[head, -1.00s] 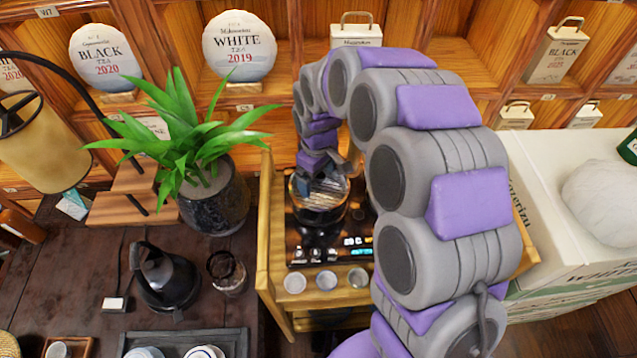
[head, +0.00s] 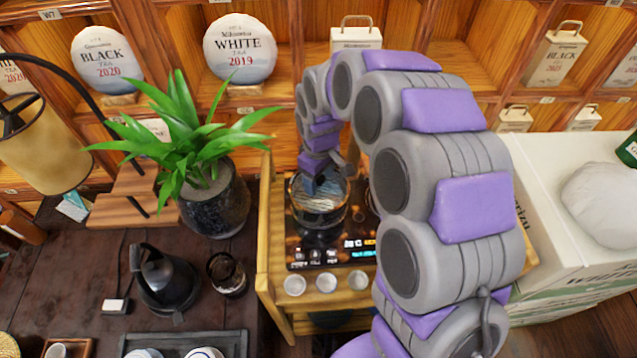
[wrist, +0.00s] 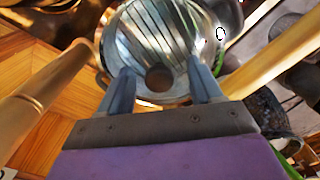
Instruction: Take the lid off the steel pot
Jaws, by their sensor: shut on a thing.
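The steel pot (head: 319,231) stands on a black hob on a wooden stand, partly behind my arm. Its round, shiny lid (head: 318,196) is over the pot's mouth; I cannot tell if it rests on the rim or is slightly raised. In the wrist view the lid (wrist: 160,38) shows striped reflections and a dark round spot near its close edge. My gripper (head: 325,182) is at the lid from above. In the wrist view its two blue-grey fingers (wrist: 163,76) stand either side of that spot, shut on the lid; the exact contact is unclear.
Three small cups (head: 326,281) stand in front of the hob (head: 330,254). The wooden stand's left rail (head: 264,225) rises beside it. A potted plant (head: 214,205) and a dark kettle (head: 163,277) are to the left. A white box (head: 553,215) is to the right.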

